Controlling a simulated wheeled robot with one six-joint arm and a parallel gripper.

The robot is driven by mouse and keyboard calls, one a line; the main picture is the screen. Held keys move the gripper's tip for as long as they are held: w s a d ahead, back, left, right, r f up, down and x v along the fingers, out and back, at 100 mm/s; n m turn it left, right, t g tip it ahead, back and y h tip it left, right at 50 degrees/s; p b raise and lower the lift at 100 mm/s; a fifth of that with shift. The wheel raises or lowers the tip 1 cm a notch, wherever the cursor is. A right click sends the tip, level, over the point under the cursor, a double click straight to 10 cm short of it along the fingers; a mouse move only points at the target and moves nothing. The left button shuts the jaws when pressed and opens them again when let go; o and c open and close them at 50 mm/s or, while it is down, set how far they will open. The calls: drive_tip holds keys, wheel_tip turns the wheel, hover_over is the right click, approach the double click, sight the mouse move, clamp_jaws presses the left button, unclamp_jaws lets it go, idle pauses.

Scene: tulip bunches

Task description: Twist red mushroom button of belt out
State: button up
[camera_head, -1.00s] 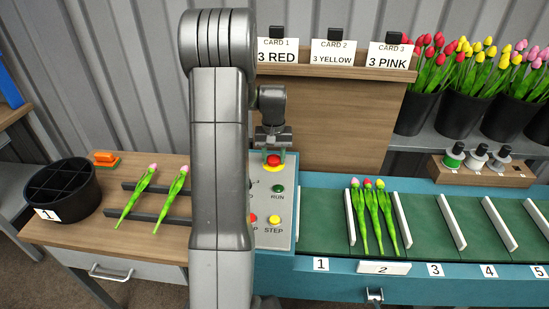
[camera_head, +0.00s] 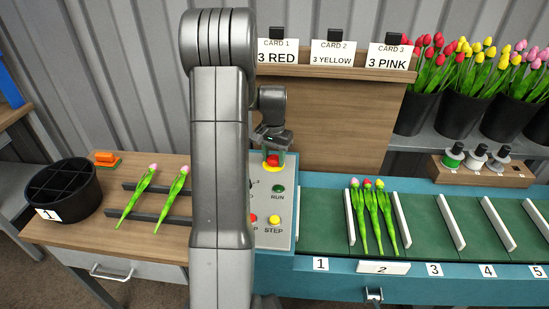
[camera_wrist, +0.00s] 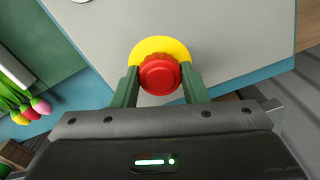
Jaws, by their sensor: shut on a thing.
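The red mushroom button (camera_head: 273,161) sits on a yellow disc at the top of the belt's grey control panel (camera_head: 260,238). In the wrist view the red button (camera_wrist: 160,74) lies between the two green fingers of my gripper (camera_wrist: 160,88), with the yellow disc (camera_wrist: 160,46) showing behind it. My gripper (camera_head: 273,155) is over the button in the head view, shut on its sides. The wrist is turned at an angle to the panel.
The panel also bears a green RUN button (camera_head: 278,189) and a yellow STEP button (camera_head: 274,220). The green belt (camera_head: 325,225) with white dividers is to the right, with three tulips (camera_head: 373,215) in one lane. My arm hides part of the panel.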

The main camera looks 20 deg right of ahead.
drive_tip(key=o, duration=0.6)
drive_tip(key=shift+o, duration=0.2)
wheel_tip(320, 180, up, 8)
drive_tip(key=p, duration=0.5)
drive_tip(key=shift+p, duration=0.35)
drive_tip(key=shift+f, duration=0.1)
